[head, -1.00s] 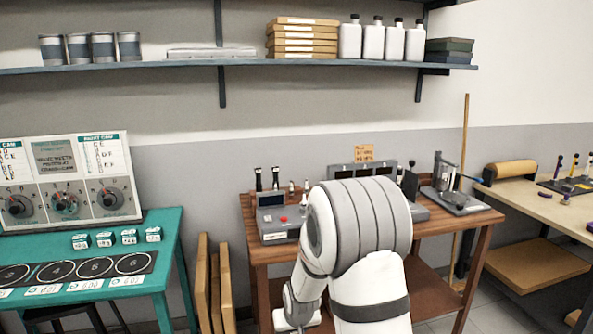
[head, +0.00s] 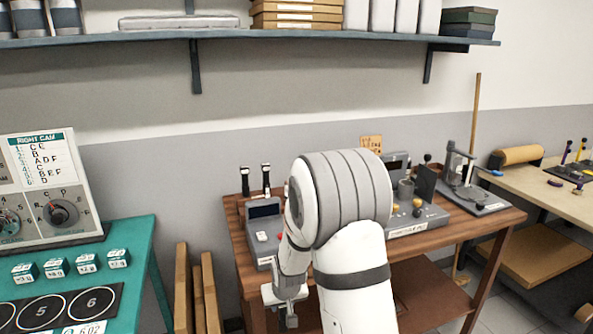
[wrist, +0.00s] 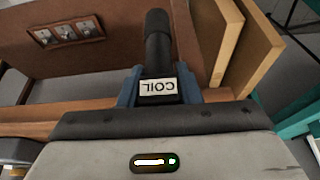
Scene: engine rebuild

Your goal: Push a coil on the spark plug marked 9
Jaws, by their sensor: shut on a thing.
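In the wrist view my gripper (wrist: 158,98) is shut on a black coil (wrist: 157,42). The coil has a white label reading COIL, upside down in the picture, and its dark stem points away from my gripper. In the head view my gripper (head: 287,296) is low in front of the wooden bench, and I cannot make out the coil there. Two dark upright pieces with pale tops, perhaps coils (head: 266,180), stand at the bench's back left. I cannot find a spark plug marked 9; my arm hides part of the bench.
The wooden bench (head: 462,235) carries a grey box with a red button (head: 264,228) and a press-like stand (head: 468,190). Boards (head: 196,290) lean left of it. A teal table (head: 138,240) stands at left. The shelf (head: 300,37) crosses above.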

